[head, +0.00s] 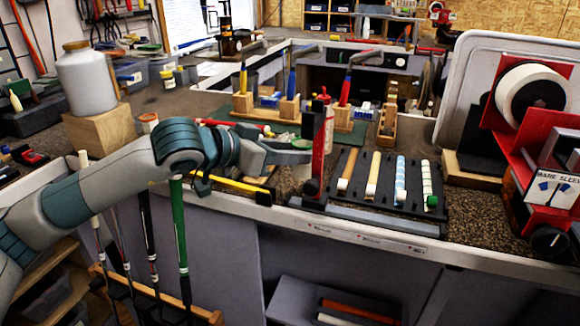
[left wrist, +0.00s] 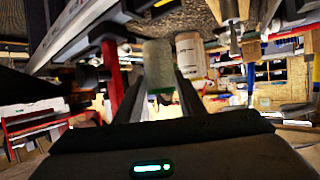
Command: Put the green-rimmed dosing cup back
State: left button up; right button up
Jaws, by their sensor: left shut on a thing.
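The green-rimmed dosing cup (left wrist: 158,62) is a translucent, pale cup held between the two fingers of my left gripper (left wrist: 160,98) in the left wrist view. Its green rim faces the gripper's palm. In the head view my left gripper (head: 290,151) is shut on the cup (head: 302,144), just left of an upright red post (head: 318,150) at the bench's front. Only a small greenish part of the cup shows there. My right gripper is in neither view.
A black rack (head: 387,180) with several grips lies to the right. Upright clubs (head: 180,235) hang below my left arm.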

aim_at(294, 168)
pick_arm(q)
notch_tip(294, 168, down, 3)
jog(key=shift+f, duration=0.4)
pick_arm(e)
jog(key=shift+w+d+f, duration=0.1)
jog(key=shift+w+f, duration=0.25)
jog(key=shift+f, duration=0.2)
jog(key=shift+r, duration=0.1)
